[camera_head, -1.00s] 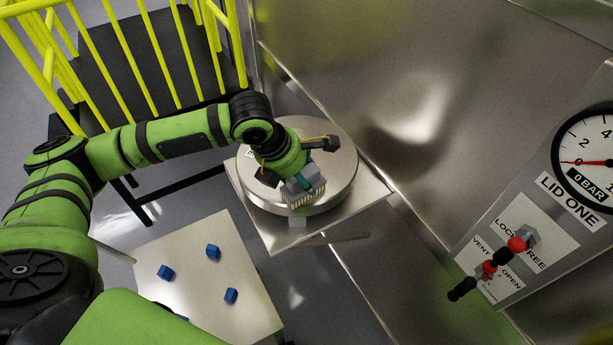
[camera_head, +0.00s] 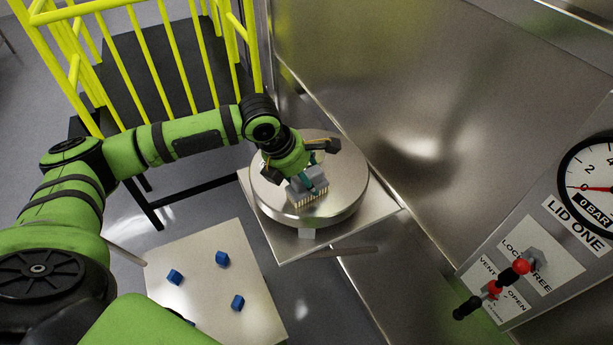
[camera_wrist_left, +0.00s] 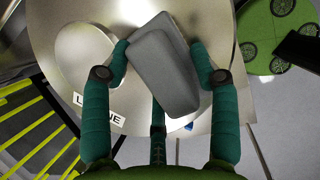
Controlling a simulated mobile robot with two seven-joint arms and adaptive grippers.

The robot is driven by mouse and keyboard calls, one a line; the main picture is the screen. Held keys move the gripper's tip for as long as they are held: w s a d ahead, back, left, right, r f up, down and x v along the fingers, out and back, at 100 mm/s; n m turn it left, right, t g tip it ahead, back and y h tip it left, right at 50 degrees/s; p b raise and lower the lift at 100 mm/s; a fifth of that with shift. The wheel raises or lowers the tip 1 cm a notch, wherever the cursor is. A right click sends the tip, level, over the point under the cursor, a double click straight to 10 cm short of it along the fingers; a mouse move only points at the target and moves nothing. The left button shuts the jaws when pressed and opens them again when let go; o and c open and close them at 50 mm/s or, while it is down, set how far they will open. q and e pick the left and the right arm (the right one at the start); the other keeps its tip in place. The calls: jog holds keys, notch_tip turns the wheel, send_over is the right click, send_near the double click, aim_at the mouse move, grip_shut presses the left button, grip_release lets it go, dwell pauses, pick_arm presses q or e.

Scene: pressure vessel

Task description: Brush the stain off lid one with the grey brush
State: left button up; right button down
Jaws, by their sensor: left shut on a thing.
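Lid one (camera_head: 345,200) is a round metal disc lying flat on a square stand beside the vessel. It fills much of the left wrist view (camera_wrist_left: 85,60), where its label (camera_wrist_left: 98,108) is partly covered by a finger. My left gripper (camera_head: 310,176) is over the lid, its teal fingers shut on the grey brush (camera_head: 304,190). The brush's pale bristles face down at the lid's near half; I cannot tell whether they touch it. In the left wrist view, the grey brush body (camera_wrist_left: 165,65) sits tilted between the fingertips (camera_wrist_left: 160,60). I see no stain; the brush and gripper hide part of the lid.
A pale table (camera_head: 205,300) with several blue blocks (camera_head: 222,259) is at lower left. Yellow railings (camera_head: 150,50) and a dark platform stand behind my arm.

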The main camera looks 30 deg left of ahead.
pick_arm(q)
jog(key=shift+w+a+r, duration=0.3)
jog(key=shift+w+a, duration=0.1)
jog(key=shift+a, duration=0.1)
jog(key=shift+w+r, duration=0.15)
jog(key=shift+r, duration=0.6)
jog(key=shift+a+r, duration=0.1)
jog(key=shift+r, duration=1.8)
jog(key=shift+a+r, duration=0.1)
jog(key=shift+a, duration=0.05)
jog(key=shift+d+r, duration=0.1)
jog(key=shift+d, duration=0.2)
notch_tip(320, 180, up, 3)
jog(key=shift+f, duration=0.15)
